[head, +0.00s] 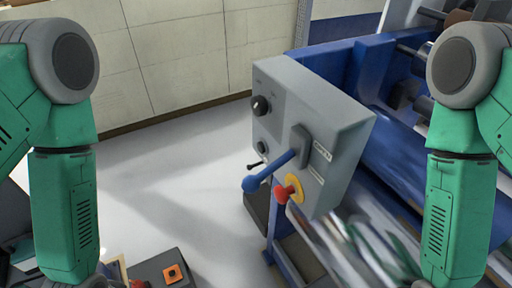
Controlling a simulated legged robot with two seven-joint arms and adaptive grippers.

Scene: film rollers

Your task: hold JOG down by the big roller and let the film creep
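A grey control box (335,105) stands in the middle with black knobs on its left face, a blue-handled lever (268,172) and a red push button on a yellow ring (288,192). A small dark box (150,274) with an orange square control (174,273) is at the lower left edge. I cannot read which control is JOG. A shiny, streaked sheet that looks like film (355,245) runs below the control box. Rollers (415,55) show at the upper right, partly hidden by my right arm. Both arms hang down at the sides, and their grippers are outside the picture.
The blue machine frame (345,60) fills the right side behind the control box. A pale panelled wall (180,50) stands at the back.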

